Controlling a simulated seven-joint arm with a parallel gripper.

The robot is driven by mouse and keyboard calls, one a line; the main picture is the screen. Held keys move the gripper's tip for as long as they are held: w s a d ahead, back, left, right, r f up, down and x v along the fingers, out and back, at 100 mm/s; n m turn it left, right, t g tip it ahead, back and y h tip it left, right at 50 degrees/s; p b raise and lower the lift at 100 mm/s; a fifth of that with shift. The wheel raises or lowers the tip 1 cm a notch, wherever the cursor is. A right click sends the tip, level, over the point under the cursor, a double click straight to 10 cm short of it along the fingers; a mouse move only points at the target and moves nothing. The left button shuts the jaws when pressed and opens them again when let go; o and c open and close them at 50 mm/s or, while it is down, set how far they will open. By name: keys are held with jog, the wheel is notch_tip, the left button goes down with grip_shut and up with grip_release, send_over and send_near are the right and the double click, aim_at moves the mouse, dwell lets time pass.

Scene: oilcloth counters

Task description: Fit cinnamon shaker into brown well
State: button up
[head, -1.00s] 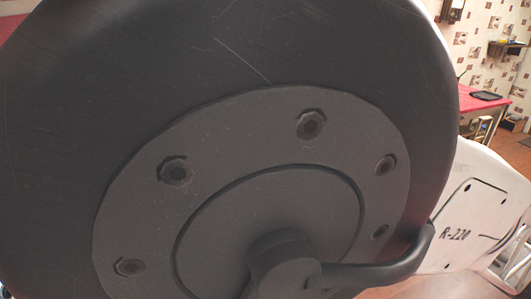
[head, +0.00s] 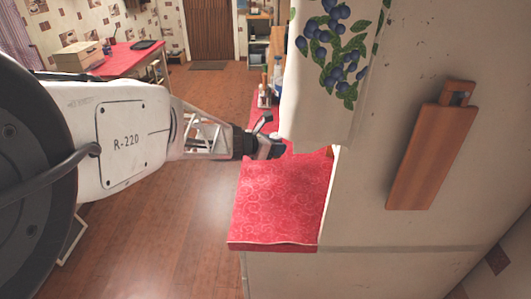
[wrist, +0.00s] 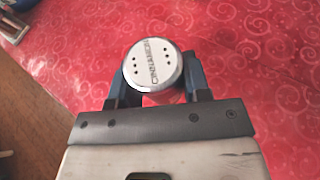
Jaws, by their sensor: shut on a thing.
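The cinnamon shaker (wrist: 153,66) shows in the wrist view from above, with a round silvery lid marked CINNAMON and several small holes. My gripper (wrist: 160,82) is shut on it, with one dark finger on each side. The shaker's body is mostly hidden under its lid. In the head view my gripper (head: 268,147) is over the back edge of the near red counter; the shaker cannot be clearly made out there. I cannot identify the brown well in either view. A pale object with a dark top (wrist: 13,26) is cut off at the wrist view's upper left.
The near red patterned counter (head: 278,205) looks clear on top. A blueberry-print cloth (head: 335,50) hangs close to the right of my gripper. A wooden board (head: 432,155) hangs on the pale wall. A small holder (head: 265,98) and a bottle (head: 277,75) stand farther back.

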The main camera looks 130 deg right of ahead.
jog(key=shift+f, duration=1.75)
jog(key=shift+f, duration=0.1)
jog(key=o, duration=0.9)
jog(key=shift+w, duration=0.1)
jog(key=shift+v, duration=6)
jog(key=shift+o, duration=0.6)
